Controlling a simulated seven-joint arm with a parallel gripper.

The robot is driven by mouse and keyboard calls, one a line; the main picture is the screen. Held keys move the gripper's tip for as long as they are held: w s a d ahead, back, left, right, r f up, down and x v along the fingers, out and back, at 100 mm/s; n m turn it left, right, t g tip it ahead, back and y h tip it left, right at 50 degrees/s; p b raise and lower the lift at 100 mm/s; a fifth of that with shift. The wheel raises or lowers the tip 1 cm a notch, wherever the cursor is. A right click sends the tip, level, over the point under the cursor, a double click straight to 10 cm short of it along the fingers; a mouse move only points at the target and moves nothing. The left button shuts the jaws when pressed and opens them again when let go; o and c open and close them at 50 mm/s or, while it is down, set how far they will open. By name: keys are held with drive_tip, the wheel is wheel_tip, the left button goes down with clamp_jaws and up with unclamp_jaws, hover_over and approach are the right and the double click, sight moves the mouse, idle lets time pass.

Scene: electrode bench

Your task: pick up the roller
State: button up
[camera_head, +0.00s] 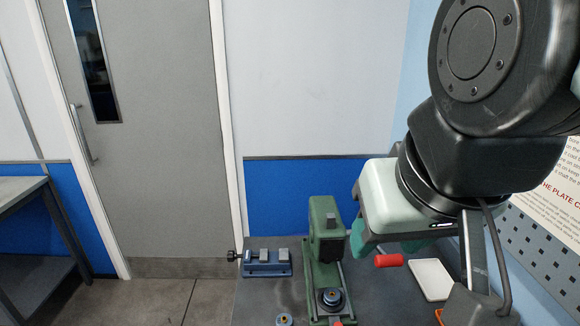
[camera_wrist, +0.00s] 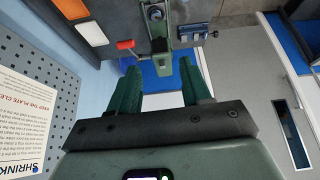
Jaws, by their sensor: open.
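No roller can be made out for certain in either view. My gripper (camera_wrist: 157,66) has its two green fingers wide apart, with nothing between them. In the head view my gripper (camera_head: 391,244) hangs above the far right part of the bench, right of the green press. A red cylindrical grip (camera_head: 388,260) shows just below it. The wrist view shows this red grip (camera_wrist: 125,44) on a rod by the press, off to the left of the fingers. An orange object (camera_head: 440,315) is mostly hidden by my arm at the bottom of the head view.
The green press (camera_head: 323,243) stands upright mid-bench. A blue vise (camera_head: 266,262) lies to its left, and a small round part (camera_head: 284,320) lies in front. A white pad (camera_head: 432,280) lies on the right, near a perforated wall panel (camera_head: 548,255). Dark bench surface shows between them.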

drive_tip(key=o, duration=0.5)
drive_tip(key=shift+f, duration=0.1)
